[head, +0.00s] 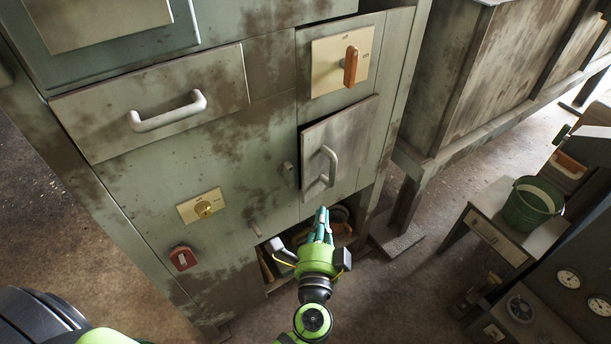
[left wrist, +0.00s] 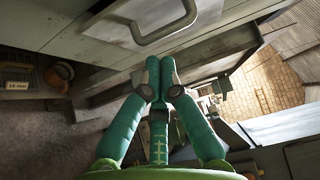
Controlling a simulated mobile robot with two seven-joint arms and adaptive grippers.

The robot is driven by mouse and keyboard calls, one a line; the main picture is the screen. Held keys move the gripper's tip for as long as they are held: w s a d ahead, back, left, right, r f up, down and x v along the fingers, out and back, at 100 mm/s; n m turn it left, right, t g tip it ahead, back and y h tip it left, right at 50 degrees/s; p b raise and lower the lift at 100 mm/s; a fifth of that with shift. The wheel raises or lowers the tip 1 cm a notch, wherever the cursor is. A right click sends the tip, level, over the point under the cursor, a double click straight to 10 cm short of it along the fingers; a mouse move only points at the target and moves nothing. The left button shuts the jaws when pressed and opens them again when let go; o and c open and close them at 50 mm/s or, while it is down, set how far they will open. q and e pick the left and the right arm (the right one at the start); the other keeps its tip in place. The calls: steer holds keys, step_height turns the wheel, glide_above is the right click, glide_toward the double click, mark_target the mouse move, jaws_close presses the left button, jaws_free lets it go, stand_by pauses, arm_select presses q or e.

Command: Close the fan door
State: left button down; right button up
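A small grey-green door with a pale bar handle (head: 329,166), which I take to be the fan door (head: 350,135), stands on the right of the cabinet front. It appears slightly ajar, with a dark gap along its left edge. My left gripper (head: 321,217) is just below the door, fingers pointing up toward it. In the left wrist view the handle (left wrist: 150,32) is close above the fingertips, apart from them. The left fingers (left wrist: 160,80) are drawn together with nothing visible between them. My right gripper is not in view.
An open compartment (head: 270,262) lies low in the cabinet behind my left gripper. A drawer (head: 150,90) with a handle, an orange-knob panel (head: 342,60) and a yellow knob plate (head: 201,206) share the cabinet front. A green bucket (head: 530,205) stands on a table at right.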

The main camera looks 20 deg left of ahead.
mark_target(308, 172)
arm_select(q)
steer(key=w+a, duration=0.1)
steer(key=w, duration=0.2)
steer(key=w+a+p, duration=0.1)
steer(key=w+a, duration=0.1)
steer(key=w, duration=0.1)
steer(key=w+a+p, duration=0.1)
steer(key=w+a, duration=0.1)
steer(key=w, duration=0.1)
steer(key=shift+a, duration=0.15)
steer(key=shift+s, duration=0.1)
steer(key=shift+w+a+f+m+h, duration=0.15)
steer(key=shift+w+a+m+h, duration=0.15)
steer(key=shift+a, duration=0.25)
steer(key=shift+w+a+h, duration=0.1)
steer(key=shift+a+h, duration=0.2)
steer(key=shift+d, duration=0.1)
